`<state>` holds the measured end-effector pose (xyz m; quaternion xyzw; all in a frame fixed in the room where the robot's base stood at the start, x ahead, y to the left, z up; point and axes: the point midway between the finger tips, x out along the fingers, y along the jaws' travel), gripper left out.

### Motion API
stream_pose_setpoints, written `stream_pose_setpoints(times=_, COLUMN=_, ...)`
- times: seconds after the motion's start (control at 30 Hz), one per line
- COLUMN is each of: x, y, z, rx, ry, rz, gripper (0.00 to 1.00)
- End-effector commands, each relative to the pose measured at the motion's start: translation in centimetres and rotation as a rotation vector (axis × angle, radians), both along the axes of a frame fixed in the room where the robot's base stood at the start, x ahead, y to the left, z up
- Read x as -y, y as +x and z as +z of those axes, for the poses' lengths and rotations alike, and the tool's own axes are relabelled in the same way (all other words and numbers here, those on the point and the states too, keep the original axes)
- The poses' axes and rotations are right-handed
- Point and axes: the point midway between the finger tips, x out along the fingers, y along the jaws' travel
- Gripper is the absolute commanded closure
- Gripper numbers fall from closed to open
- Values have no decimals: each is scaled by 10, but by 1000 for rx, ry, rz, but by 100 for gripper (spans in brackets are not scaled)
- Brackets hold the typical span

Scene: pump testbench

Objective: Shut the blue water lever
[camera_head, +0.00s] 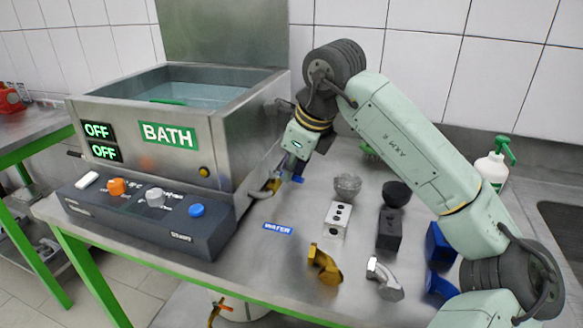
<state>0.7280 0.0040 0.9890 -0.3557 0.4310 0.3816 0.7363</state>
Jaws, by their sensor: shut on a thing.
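The blue water lever (297,179) shows only as a small blue piece at the right side of the bath, by a brass-coloured fitting (272,185). A blue WATER label (277,228) lies on the bench top in front of it. My gripper (292,170) points down beside the bath wall and is shut on the blue lever. The fingers and the wrist cover much of the lever, so its exact angle cannot be told.
The steel bath (240,140) holds water, and both its displays read OFF. A dark control box (150,215) with knobs stands in front. Several metal, black and blue parts, including a brass elbow (325,265), stand right of the label. A white bottle (492,170) stands at the back right.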

Motion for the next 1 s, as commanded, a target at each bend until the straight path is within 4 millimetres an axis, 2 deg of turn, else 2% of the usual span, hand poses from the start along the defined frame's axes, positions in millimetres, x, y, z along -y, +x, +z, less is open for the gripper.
stream_pose_setpoints(times=0.37, x=0, y=0, z=0, rx=0, ry=0, rz=6, gripper=100)
stream_pose_setpoints(times=0.67, x=4, y=7, z=0, rx=0, ry=0, rz=168, gripper=100)
stream_pose_setpoints(times=0.97, x=4, y=8, z=0, rx=2, ry=0, rz=184, gripper=100)
stream_pose_setpoints(times=1.0, x=4, y=8, z=1, rx=3, ry=1, rz=184, gripper=88)
